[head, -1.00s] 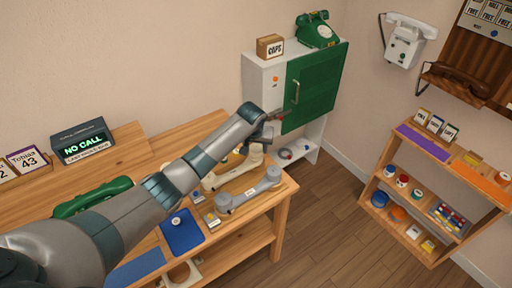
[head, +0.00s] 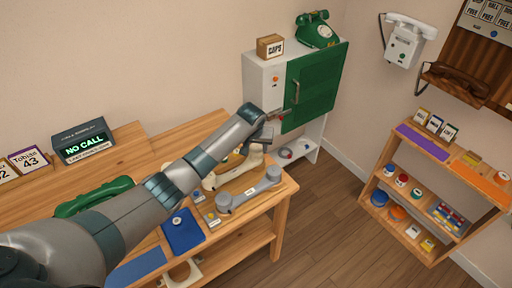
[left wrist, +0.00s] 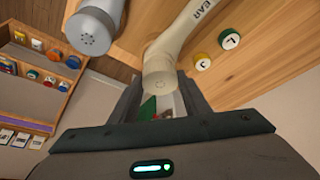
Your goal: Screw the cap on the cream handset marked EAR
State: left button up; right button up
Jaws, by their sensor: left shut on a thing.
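The cream handset (head: 225,177) lies on the wooden bench, partly hidden by my left arm. In the left wrist view the cream handset (left wrist: 187,32) shows the letters EAR, and its near end points between my fingers. My left gripper (left wrist: 160,95) is shut on a round cream piece (left wrist: 158,83) at that end, which looks like the cap. I cannot tell whether it is seated on the thread. In the head view the left gripper (head: 266,134) is at the far end of the cream handset, largely hidden by its own wrist. My right gripper is not in view.
A grey handset (head: 250,191) lies close beside the cream one; it also shows in the left wrist view (left wrist: 92,28). Two round lettered pieces (left wrist: 230,39) lie on the bench. A white cabinet with a green door (head: 312,85) stands behind. A shelf (head: 410,235) stands at the right.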

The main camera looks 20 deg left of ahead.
pick_arm(q)
jog(key=shift+p, duration=0.4)
jog(key=shift+f+b, duration=0.3)
jog(key=shift+f, duration=0.45)
dwell(0.6)
jog(key=o, duration=1)
jog(key=shift+r, duration=0.15)
jog(key=a+b+v, duration=0.1)
jog(key=b+v, duration=0.3)
jog(key=v, duration=1.3)
jog(key=shift+d, duration=0.5)
jog(key=shift+s+r, duration=0.1)
jog(key=shift+c, duration=0.4)
